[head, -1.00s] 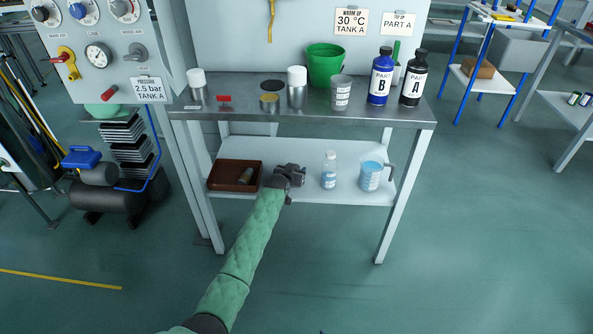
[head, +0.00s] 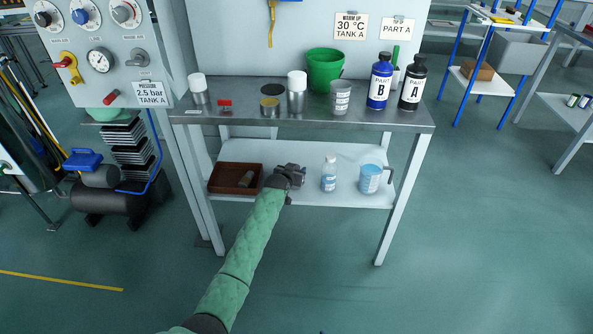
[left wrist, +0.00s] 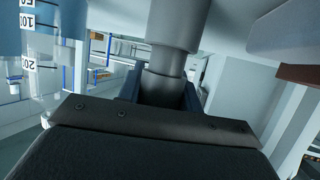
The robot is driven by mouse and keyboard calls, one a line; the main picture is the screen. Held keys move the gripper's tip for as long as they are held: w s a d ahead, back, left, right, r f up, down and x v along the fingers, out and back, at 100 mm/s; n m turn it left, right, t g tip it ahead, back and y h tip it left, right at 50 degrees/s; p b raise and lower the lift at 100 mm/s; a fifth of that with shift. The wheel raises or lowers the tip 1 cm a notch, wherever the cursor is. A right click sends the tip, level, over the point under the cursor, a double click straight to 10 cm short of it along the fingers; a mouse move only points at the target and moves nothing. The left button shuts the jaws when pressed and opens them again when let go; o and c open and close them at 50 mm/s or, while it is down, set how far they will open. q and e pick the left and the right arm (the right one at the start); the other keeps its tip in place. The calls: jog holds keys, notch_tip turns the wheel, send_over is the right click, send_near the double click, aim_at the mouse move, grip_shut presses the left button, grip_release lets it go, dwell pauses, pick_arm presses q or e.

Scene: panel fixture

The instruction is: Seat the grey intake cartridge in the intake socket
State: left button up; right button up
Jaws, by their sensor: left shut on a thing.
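My left gripper (head: 289,175) is at the front of the lower shelf, between the brown tray and the small bottle. In the left wrist view its fingers (left wrist: 163,92) are shut on a grey stepped cylinder (left wrist: 174,25), which I take as the grey intake cartridge. The narrower part is between the fingers and the wider part extends to the picture's top edge, where its end is cut off. In the head view the gripper hides the cartridge. I cannot pick out the intake socket. My right gripper is not in view.
The brown tray (head: 214,184) holds a small dark cylinder (head: 246,179). A small bottle (head: 329,174) and a blue measuring jug (head: 369,180) stand right of my gripper on the shelf (head: 270,150).

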pick_arm(q)
jog(key=shift+r+p, duration=1.35)
jog(key=shift+r, duration=0.3)
dwell(0.6)
jog(key=shift+r+p, duration=2.1)
jog(key=shift+r, duration=0.3)
